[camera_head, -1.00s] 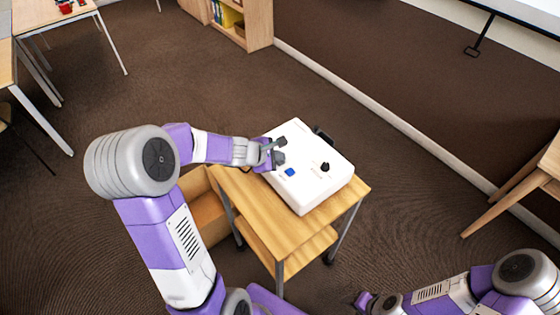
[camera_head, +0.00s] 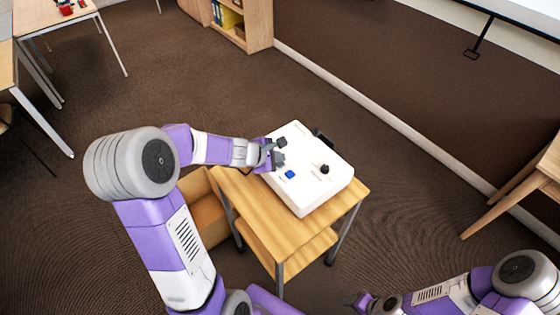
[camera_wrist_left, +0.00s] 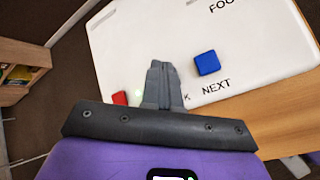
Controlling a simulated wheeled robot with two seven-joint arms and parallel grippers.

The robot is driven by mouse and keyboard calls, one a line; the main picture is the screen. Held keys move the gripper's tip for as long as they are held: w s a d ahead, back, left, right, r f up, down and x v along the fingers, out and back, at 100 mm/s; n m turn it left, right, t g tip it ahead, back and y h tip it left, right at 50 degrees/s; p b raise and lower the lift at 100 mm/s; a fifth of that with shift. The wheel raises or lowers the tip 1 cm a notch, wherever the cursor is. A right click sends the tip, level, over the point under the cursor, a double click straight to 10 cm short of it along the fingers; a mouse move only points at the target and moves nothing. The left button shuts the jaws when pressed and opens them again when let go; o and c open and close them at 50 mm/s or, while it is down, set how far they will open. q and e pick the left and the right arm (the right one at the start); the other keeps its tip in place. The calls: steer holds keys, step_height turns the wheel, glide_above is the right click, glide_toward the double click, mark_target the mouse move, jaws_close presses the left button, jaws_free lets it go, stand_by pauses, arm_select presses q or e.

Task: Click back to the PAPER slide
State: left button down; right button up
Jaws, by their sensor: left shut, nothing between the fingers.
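A white control box (camera_head: 309,198) stands on a small wooden table. It has a blue button (camera_head: 290,174) and a black knob (camera_head: 324,169) on top. My left gripper (camera_head: 279,153) is over the box's left part, beside the blue button. In the left wrist view its shut, empty fingers (camera_wrist_left: 163,75) lie between a red button (camera_wrist_left: 120,98) and the blue button (camera_wrist_left: 207,63). "NEXT" is printed by the blue button; a label ending in "K" is partly hidden by the fingers. Contact with the red button cannot be told. My right gripper (camera_head: 359,301) is low in the head view, its jaws unclear.
A white board or screen (camera_head: 530,8) is cut off at the top right; no slide is readable. A wooden desk (camera_head: 549,160) stands at right, a shelf (camera_head: 258,25) at the back. Floor around is open.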

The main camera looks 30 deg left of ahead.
mark_target(278, 165)
arm_select(q)
steer(key=shift+r, duration=0.3)
step_height(278, 165, up, 5)
steer(key=p, duration=0.4)
steer(key=shift+p, duration=0.4)
steer(key=shift+f, duration=0.1)
stand_by(0.4)
